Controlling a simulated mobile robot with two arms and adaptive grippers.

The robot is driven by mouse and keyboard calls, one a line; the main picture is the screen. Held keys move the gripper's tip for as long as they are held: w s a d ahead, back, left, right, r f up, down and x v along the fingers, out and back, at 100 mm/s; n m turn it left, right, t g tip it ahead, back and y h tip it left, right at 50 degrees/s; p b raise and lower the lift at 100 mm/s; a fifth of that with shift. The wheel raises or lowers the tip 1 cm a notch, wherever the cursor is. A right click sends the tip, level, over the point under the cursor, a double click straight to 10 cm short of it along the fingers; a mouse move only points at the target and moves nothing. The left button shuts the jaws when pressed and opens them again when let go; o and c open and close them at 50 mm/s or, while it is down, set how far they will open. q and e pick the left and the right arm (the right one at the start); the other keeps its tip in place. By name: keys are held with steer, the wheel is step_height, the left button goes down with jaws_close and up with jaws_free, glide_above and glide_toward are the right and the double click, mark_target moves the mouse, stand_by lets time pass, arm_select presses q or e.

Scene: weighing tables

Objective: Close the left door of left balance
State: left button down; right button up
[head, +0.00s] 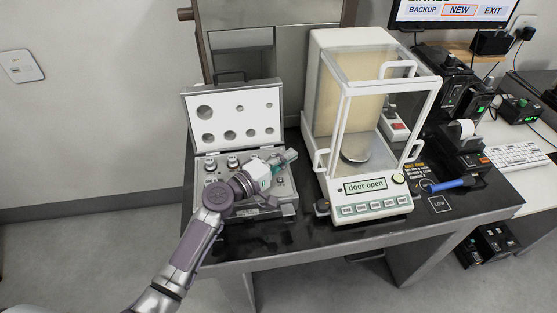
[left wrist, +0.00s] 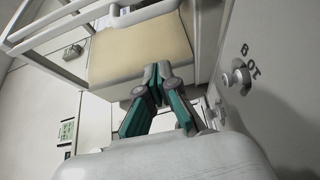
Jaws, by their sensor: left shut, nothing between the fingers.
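The left balance (head: 352,203) is white with a clear draft shield and stands on the dark table, its display reading "door open". In the head view a white handle (head: 319,161) shows at the front left of the shield; I cannot tell how far the left door is slid. The round pan (head: 355,152) is visible inside. My left gripper (head: 290,156) is shut and empty, left of the balance and above the weight case, apart from the handle. In the left wrist view the gripper (left wrist: 157,75) has its fingertips together below the balance's beige panel (left wrist: 135,50). My right gripper is not in view.
The open weight case (head: 232,118) stands left of the balance, under my left arm. A blue-handled tool (head: 450,185), a small printer (head: 466,145) and black boxes stand to the right. Bare table (head: 285,236) shows in front.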

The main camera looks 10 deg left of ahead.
arm_select(q)
steer(key=d+p, duration=0.2)
steer(key=d, duration=0.3)
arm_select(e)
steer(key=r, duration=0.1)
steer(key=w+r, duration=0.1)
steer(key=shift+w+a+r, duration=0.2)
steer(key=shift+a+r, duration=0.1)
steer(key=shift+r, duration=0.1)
arm_select(q)
steer(key=shift+f, duration=0.1)
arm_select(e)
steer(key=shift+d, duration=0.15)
